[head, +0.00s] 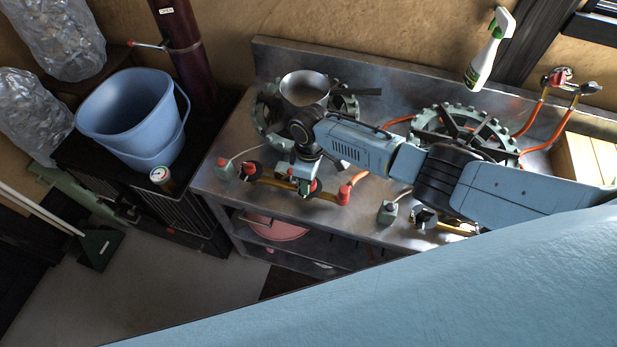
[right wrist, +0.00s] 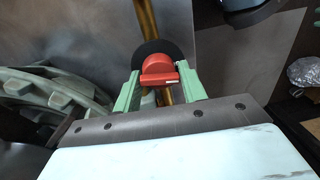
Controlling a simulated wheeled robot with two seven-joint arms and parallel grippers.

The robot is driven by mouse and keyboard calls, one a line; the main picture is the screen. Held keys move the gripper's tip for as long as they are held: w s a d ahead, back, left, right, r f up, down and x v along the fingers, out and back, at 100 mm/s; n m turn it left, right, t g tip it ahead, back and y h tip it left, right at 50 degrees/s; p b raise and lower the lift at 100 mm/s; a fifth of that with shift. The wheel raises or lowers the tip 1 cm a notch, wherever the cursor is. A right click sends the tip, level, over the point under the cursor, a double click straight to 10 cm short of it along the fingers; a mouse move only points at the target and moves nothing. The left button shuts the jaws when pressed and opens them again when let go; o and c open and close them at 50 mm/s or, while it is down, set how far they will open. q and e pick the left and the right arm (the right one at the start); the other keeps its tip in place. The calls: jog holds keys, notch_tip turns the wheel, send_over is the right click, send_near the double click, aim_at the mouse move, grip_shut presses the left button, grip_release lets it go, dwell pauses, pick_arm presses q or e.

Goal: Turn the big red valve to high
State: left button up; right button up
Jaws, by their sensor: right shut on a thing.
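The big red valve (right wrist: 160,70) is a round red knob with a raised bar across it, set on a black disc in front of a brass pipe. In the right wrist view it sits between the green fingers of my right gripper (right wrist: 160,84), which is shut on its bar. The bar lies about level in that view. In the head view my right gripper (head: 307,187) is at the front of the steel stove counter (head: 225,190), and it mostly hides the valve. No setting marks are readable. My left gripper is not in view.
Two green ring burners stand on the counter; a metal bowl (head: 304,88) is on the left one. Small red knobs (head: 345,194) and orange hoses lie near the valve. A spray bottle (head: 489,50) is at the back; a blue bucket (head: 135,115) stands left.

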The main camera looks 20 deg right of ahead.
jog(key=shift+w+d+n, duration=0.1)
jog(key=shift+w+n, duration=0.05)
jog(key=shift+n, duration=0.95)
jog(key=o, duration=0.9)
jog(key=shift+r, duration=0.1)
jog(key=shift+r, duration=0.35)
jog(key=r, duration=0.4)
jog(key=r+p, duration=0.1)
jog(key=r, duration=0.7)
jog(key=shift+w+d+r, duration=0.1)
jog(key=shift+w+r, duration=0.15)
jog(key=shift+w, duration=0.15)
